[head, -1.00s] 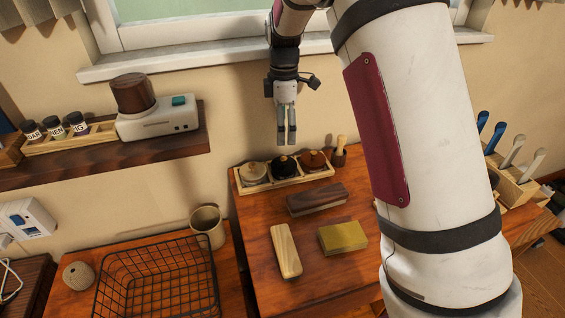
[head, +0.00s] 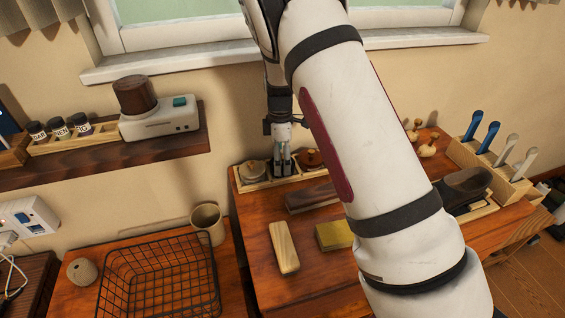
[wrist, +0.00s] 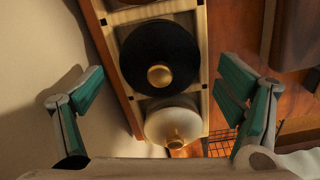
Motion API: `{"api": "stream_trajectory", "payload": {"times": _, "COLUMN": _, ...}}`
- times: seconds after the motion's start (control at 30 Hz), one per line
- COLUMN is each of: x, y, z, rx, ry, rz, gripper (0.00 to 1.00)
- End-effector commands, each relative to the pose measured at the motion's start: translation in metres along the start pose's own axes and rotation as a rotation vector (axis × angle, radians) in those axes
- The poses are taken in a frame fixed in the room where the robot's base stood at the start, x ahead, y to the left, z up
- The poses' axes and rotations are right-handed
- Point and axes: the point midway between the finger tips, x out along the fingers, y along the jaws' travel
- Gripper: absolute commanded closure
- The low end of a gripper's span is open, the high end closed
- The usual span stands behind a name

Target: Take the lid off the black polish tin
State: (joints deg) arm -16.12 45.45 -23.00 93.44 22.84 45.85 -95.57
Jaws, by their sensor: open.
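The black polish tin (wrist: 150,45) has a round lid with a gold knob (wrist: 160,76) and sits in the middle place of a wooden rack (head: 256,187). My gripper (head: 283,172) is open above it and hides most of it in the head view. In the wrist view my gripper (wrist: 160,98) has its fingers spread wide, one on each side of the rack. The knob lies between them, slightly toward the picture's top, and nothing is held. The lid is on the tin.
In the rack, a cream tin (head: 252,172) stands left of the black one and a brown tin (head: 310,159) right. Brushes (head: 312,196), a wood block (head: 284,247) and a yellow block (head: 333,236) lie in front. The wall and window sill are close behind.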

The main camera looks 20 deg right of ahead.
Motion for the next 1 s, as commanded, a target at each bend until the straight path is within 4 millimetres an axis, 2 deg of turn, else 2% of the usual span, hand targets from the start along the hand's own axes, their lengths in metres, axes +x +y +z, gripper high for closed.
{"api": "stream_trajectory", "payload": {"times": 0.2, "x": 0.0, "y": 0.0, "z": 0.0, "rx": 0.0, "ry": 0.0, "rz": 0.001, "gripper": 0.15}}
{"api": "stream_trajectory", "payload": {"times": 0.37, "x": 0.0, "y": 0.0, "z": 0.0, "rx": 0.0, "ry": 0.0, "rz": 0.001, "gripper": 0.52}}
{"api": "stream_trajectory", "payload": {"times": 0.77, "x": -0.001, "y": 0.0, "z": 0.0, "rx": 0.0, "ry": 0.0, "rz": 0.001, "gripper": 0.53}}
{"api": "stream_trajectory", "payload": {"times": 1.0, "x": -0.014, "y": 0.001, "z": 0.0, "rx": -0.001, "ry": 0.002, "rz": 0.004, "gripper": 0.53}}
